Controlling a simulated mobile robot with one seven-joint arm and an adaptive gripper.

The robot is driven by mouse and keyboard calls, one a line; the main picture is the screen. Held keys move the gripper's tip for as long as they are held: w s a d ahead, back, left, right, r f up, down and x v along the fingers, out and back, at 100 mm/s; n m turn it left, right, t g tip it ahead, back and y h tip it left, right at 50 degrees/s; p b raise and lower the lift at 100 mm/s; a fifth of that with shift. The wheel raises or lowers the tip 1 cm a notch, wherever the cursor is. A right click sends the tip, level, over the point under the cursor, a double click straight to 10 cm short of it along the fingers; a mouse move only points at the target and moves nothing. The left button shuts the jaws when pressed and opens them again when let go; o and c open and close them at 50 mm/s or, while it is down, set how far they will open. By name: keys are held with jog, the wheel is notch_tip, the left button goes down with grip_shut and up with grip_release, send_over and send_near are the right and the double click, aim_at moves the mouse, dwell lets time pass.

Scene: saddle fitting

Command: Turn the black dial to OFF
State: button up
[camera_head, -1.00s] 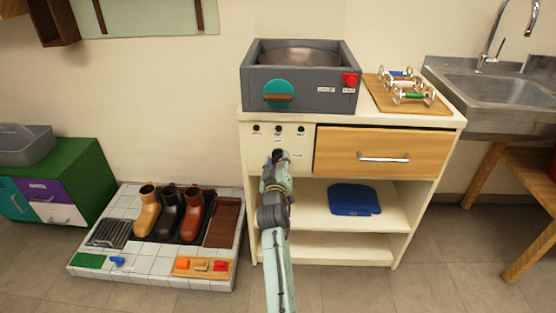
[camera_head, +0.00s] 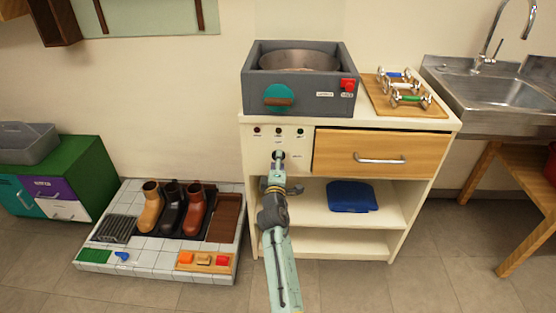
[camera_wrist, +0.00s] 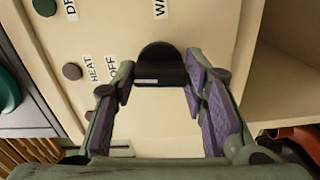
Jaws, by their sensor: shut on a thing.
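The black dial (camera_wrist: 160,62) sits on the cream front panel of the cabinet. In the wrist view its raised grip bar lies between my fingers, with a pale mark on the bar's left part. My gripper (camera_wrist: 160,82) is shut on the dial, one purple-padded finger on each side. The OFF label (camera_wrist: 112,68) is on the panel left of the dial in that view. In the head view my gripper (camera_head: 278,160) reaches the panel from below and hides most of the dial.
Three small round indicators, one of them (camera_head: 278,132), sit above the dial. A wooden drawer (camera_head: 340,150) with a metal handle is just right. A grey unit (camera_head: 305,107) with a teal knob stands on top. Open shelves with a blue item (camera_head: 352,196) lie below.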

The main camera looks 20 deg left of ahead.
jog(key=shift+n, duration=0.6)
jog(key=o, duration=1.2)
jog(key=shift+c, duration=0.2)
jog(key=v, duration=1.2)
